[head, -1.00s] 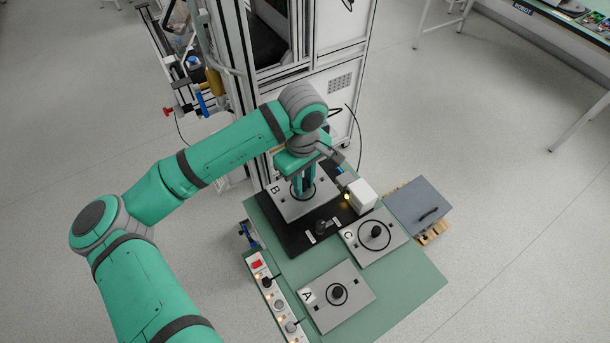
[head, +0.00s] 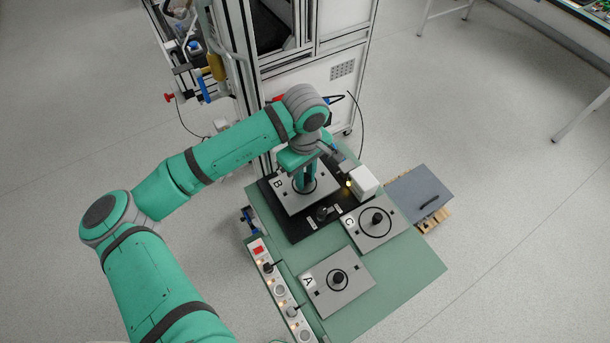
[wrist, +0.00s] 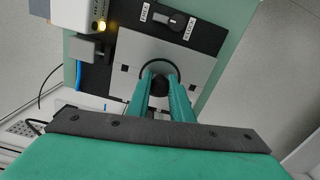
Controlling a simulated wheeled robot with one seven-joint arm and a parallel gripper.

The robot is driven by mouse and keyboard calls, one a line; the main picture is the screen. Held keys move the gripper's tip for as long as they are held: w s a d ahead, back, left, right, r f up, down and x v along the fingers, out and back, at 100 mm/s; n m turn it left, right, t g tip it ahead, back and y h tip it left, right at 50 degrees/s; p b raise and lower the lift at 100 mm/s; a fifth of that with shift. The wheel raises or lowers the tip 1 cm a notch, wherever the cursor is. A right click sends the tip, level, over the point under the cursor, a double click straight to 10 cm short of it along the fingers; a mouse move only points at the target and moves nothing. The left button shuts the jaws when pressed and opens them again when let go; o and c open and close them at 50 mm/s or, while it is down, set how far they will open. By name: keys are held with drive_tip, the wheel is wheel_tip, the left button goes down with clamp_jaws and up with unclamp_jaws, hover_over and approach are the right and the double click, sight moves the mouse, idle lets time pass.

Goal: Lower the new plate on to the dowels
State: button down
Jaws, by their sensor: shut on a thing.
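My gripper (head: 306,184) is shut on the dark knob (wrist: 160,86) in the middle of a square grey plate marked B (head: 322,199). The plate also shows in the wrist view (wrist: 196,72), with a black ring around the knob. It looks level and lies over the black fixture (head: 300,234). I cannot tell whether it rests on the fixture or hangs just above it. The dowels are not visible under the plate. My fingers and hand cover part of the plate in both views.
Plate C (head: 390,232) and plate A (head: 355,292) lie on the green table (head: 400,278). A white box (head: 364,181) with a lit yellow lamp stands close beside plate B. A rotary switch (wrist: 170,20) sits on the fixture. A control strip (head: 279,290) runs along the table's left edge.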

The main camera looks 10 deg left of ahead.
drive_tip(key=shift+f, duration=2.15)
idle(1.3)
drive_tip(key=c, duration=1.5)
unclamp_jaws()
drive_tip(key=shift+d, duration=0.1)
wheel_tip(320, 180, up, 11)
drive_tip(key=shift+f, duration=0.1)
